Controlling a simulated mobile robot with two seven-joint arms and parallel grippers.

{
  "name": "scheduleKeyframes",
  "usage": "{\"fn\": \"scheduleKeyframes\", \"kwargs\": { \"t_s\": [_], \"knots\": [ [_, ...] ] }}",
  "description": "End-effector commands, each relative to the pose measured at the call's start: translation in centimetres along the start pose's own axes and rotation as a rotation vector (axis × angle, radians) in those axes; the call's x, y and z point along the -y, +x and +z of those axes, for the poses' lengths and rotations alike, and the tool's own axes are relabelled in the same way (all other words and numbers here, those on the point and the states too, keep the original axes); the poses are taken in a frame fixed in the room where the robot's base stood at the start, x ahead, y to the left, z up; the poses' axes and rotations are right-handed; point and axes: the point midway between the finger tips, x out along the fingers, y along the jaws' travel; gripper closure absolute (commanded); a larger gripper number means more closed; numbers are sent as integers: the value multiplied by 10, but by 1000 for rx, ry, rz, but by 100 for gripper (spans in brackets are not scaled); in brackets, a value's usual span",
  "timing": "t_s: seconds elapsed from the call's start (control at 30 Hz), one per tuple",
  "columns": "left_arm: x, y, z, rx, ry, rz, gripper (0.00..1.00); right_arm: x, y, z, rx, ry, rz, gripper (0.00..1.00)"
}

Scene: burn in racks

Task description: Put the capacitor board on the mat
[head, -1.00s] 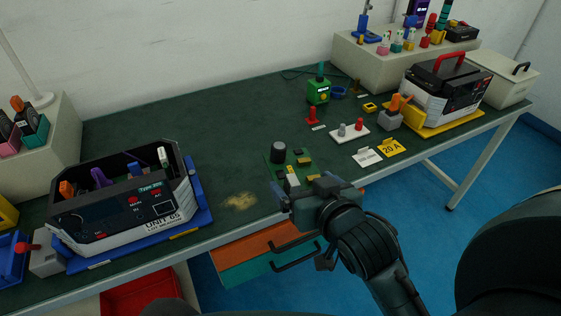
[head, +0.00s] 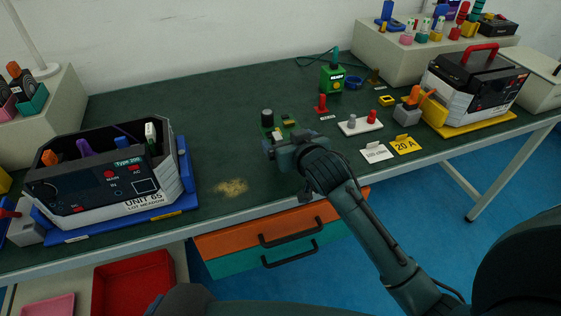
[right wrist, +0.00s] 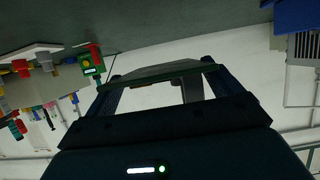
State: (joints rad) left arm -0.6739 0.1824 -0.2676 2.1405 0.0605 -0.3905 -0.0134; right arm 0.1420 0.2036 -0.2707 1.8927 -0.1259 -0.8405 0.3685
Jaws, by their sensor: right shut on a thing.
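The capacitor board (head: 289,123) is a small green circuit board with a dark round capacitor on top. My right gripper (head: 275,143) is shut on it and hides its near part in the head view. In the right wrist view the board (right wrist: 160,73) spans the two fingers of the gripper (right wrist: 162,88), seen nearly edge-on. Whether it touches the green tabletop is hard to tell. A blue mat (head: 187,165) lies under the open unit at left, and a yellow mat (head: 478,123) under the closed unit at right. My left gripper is not in view.
A white plate (head: 360,127) with grey and red pegs, a white card (head: 376,152) and a yellow 20 A card (head: 405,145) lie right of my gripper. A green tester (head: 332,77) and a red peg (head: 322,104) stand behind. The tabletop between the blue mat and board is mostly clear.

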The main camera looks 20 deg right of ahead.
Motion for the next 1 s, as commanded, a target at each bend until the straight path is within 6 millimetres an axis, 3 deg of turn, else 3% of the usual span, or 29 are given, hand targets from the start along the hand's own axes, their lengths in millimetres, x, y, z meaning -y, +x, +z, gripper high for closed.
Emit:
{"fn": "scheduleKeyframes", "kwargs": {
  "t_s": [0.1,0.5,1.0],
  "knots": [
    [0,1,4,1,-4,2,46,0,8,21,1,1,0,38],
    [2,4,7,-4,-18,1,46,1,25,63,-1,2,0,38],
    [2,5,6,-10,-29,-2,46,1,29,71,-2,2,0,38]
  ]
}}
